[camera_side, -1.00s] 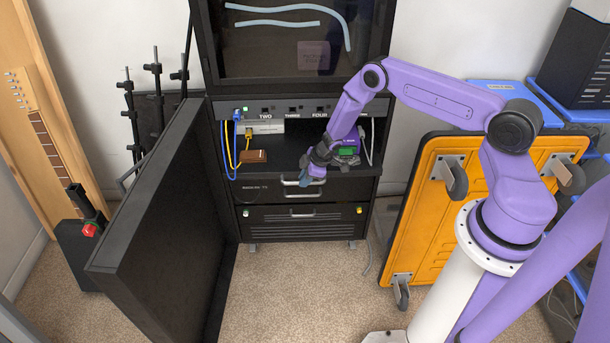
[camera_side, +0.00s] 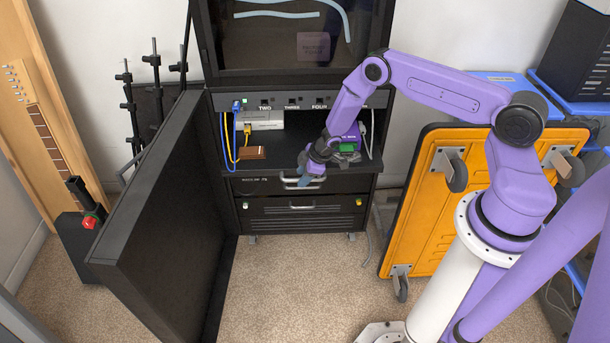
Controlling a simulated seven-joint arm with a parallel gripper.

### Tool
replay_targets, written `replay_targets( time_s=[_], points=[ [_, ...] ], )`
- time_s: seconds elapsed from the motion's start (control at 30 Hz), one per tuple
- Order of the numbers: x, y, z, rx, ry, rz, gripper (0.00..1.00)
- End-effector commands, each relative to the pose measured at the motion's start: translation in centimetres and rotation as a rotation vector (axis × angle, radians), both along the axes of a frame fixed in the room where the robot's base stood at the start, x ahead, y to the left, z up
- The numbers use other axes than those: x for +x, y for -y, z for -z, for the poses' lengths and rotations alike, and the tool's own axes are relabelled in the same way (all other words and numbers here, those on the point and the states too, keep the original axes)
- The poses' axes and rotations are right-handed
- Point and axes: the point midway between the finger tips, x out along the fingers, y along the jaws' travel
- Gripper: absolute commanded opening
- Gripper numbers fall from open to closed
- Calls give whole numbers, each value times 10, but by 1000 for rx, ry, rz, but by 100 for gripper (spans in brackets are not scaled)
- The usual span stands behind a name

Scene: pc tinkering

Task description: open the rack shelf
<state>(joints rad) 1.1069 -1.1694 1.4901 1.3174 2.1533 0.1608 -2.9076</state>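The rack shelf (camera_side: 285,163) is a black tray in the open rack, below the numbered panel. Its front edge stands out a little past the drawer fronts below. A silver handle (camera_side: 291,184) shows at its front. My gripper (camera_side: 311,178) points down at the shelf's front edge, right at the right part of the handle. Its fingers are small and partly hidden, so I cannot tell whether they are closed around the handle.
The open black door (camera_side: 165,215) stands left, an orange cart (camera_side: 420,220) right. The floor (camera_side: 300,280) in front is clear.

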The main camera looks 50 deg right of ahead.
Motion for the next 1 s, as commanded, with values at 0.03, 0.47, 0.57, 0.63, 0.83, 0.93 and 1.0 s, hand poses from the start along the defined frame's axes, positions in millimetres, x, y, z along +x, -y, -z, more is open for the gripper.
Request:
replay_targets(
  time_s=[0.03, 0.47, 0.57, 0.63, 0.83, 0.93, 1.0],
  points=[
    [-1, 1, 1, -1, -3, 2, 42],
    [-6, 5, -7, -1, -7, 8, 42],
    [-9, 6, -19, 0, -7, 7, 42],
    [-12, 7, -30, 1, -9, 3, 42],
    [-13, 7, -62, -2, -4, 1, 42],
    [-13, 7, -75, -2, -1, 2, 42],
    [-13, 7, -83, -2, -3, 2, 42]
  ],
)
